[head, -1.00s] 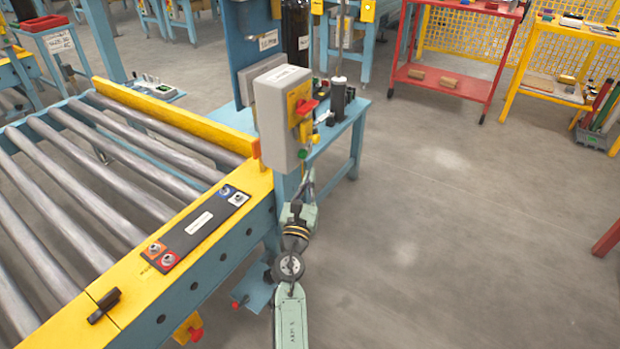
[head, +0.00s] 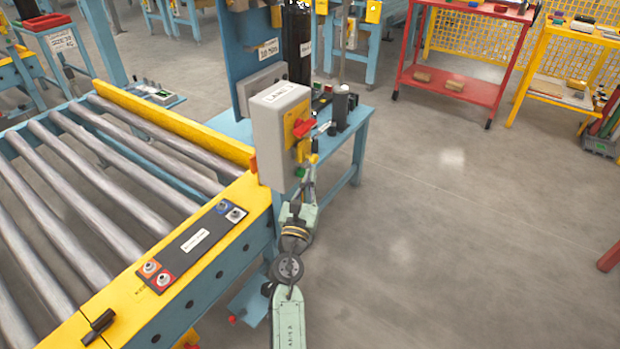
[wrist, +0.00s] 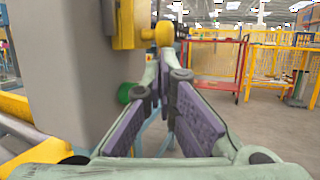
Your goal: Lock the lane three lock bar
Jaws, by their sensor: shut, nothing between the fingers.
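A grey box (head: 279,140) with a label on top, seemingly reading LANE 3, stands at the conveyor's corner. Its right face carries a yellow plate with a red handle (head: 304,128) and a yellow bar with a rounded end (head: 304,150) below it. In the wrist view the yellow bracket (wrist: 124,28) and round yellow knob (wrist: 164,34) are at the box's edge, just above and beyond the fingertips. My gripper (wrist: 165,62) is shut and empty, below the knob and beside the box; contact cannot be told. In the head view its fingers are partly hidden near the box's lower right.
A green button (wrist: 128,92) sits on the box just left of my fingers. The roller conveyor with its yellow rail (head: 170,125) is to the left. A blue stand (head: 350,135) is behind the box.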

